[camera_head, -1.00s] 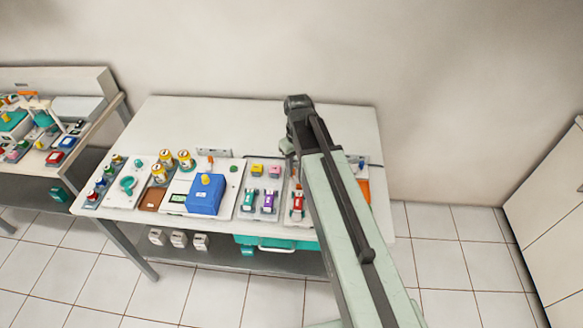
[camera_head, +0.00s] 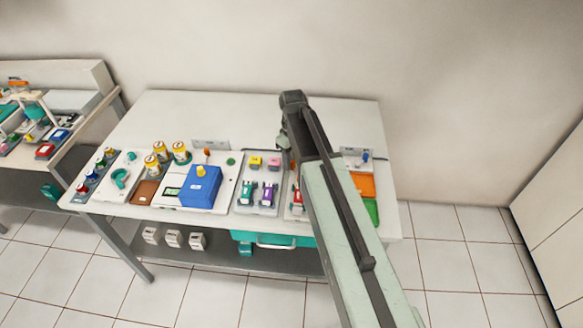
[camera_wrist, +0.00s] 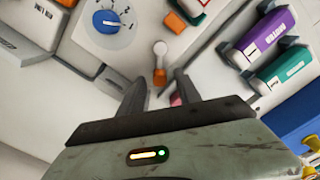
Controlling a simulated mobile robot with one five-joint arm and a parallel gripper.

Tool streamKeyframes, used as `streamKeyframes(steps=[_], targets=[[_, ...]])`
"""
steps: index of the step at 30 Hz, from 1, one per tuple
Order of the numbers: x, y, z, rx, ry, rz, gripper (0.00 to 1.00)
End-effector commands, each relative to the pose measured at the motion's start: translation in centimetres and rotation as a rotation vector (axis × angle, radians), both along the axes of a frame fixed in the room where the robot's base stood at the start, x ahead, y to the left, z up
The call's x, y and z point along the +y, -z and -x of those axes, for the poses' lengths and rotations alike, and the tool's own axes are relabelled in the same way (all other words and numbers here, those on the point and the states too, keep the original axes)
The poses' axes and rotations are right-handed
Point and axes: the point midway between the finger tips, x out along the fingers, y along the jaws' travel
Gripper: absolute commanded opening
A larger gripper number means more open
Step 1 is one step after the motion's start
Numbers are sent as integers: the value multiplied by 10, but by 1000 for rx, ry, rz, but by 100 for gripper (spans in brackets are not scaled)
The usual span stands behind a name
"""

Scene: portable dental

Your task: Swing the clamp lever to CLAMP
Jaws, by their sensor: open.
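A short lever with a white round tip and an orange lower part (camera_wrist: 160,62) stands on a pale surface in the wrist view; it looks like the clamp lever. My gripper (camera_wrist: 159,80) is open and empty. Its two dark fingers point at the lever, with the orange part appearing between and just ahead of the fingertips. I cannot tell the depth gap. No CLAMP marking is readable. In the head view my arm covers this lever, and my gripper is mostly hidden behind my arm.
A blue dial (camera_wrist: 107,21) is left of the lever. Purple (camera_wrist: 262,35) and teal (camera_wrist: 283,68) motors lie to its right. The blue box (camera_head: 201,187), jars (camera_head: 165,151), orange tray (camera_head: 363,184) and green tray (camera_head: 371,211) share the table (camera_head: 240,110). Its back strip is clear.

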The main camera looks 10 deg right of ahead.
Motion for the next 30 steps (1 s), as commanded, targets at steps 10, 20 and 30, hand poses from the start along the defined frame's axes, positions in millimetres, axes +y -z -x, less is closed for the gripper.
streamKeyframes(steps=[10, 20, 30], targets=[[1, 1, 0, 0, -1, 0, 10], [1, 1, 0, 0, 13, 0, 0], [-6, 1, -2, 0, 181, 0, 0]])
